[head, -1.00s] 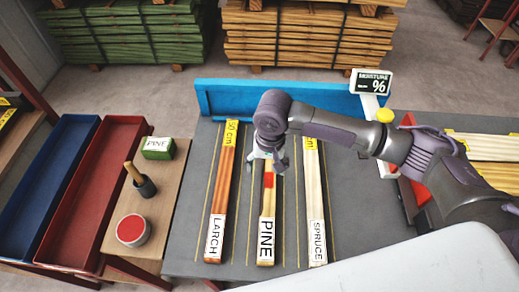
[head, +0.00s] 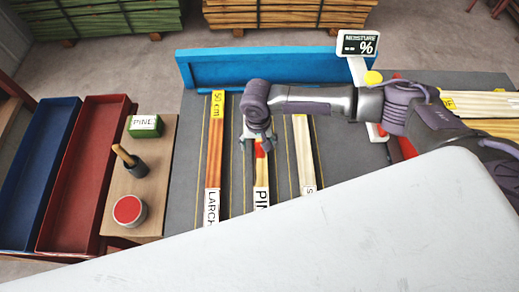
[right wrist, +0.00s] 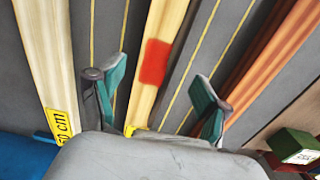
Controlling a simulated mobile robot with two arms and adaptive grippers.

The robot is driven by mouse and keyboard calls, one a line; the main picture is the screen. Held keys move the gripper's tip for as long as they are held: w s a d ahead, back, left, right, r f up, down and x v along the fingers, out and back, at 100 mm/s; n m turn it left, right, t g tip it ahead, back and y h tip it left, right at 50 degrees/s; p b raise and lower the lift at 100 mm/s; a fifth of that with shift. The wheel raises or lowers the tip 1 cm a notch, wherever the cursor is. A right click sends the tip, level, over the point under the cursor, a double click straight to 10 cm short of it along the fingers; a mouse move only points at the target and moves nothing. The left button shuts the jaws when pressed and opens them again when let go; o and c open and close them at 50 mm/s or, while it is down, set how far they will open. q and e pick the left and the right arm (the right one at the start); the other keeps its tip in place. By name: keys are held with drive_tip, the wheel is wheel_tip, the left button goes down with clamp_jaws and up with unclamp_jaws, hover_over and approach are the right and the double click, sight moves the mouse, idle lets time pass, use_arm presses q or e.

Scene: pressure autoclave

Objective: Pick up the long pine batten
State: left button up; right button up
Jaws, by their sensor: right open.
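The pine batten (head: 261,173) lies on the grey bench between the larch batten (head: 214,150) and the spruce batten (head: 303,150). It is pale, with a red patch and a white label. In the right wrist view the pine batten (right wrist: 167,22) runs between my fingers, its red patch showing between them. My right gripper (head: 258,140) is over the batten near the red patch, and its spread fingers also show in the wrist view (right wrist: 160,90). I cannot tell how far above the batten the fingertips are. My left gripper is not in view.
A blue rail (head: 262,70) runs along the bench's back, with a moisture display (head: 358,43) at its right. At left are a red tray (head: 85,175), a blue tray (head: 38,150), a green block (head: 145,127) and a red-topped tin (head: 129,210). A pale foreground surface hides the lower right.

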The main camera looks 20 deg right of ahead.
sight(260, 150)
drive_tip(key=shift+d+f+p, duration=0.15)
drive_tip(key=shift+f+p, duration=0.05)
drive_tip(key=shift+f, duration=0.8)
drive_tip(key=shift+d+f+p, duration=0.1)
drive_tip(key=shift+f+p, duration=0.05)
drive_tip(key=shift+f, duration=0.8)
clamp_jaws()
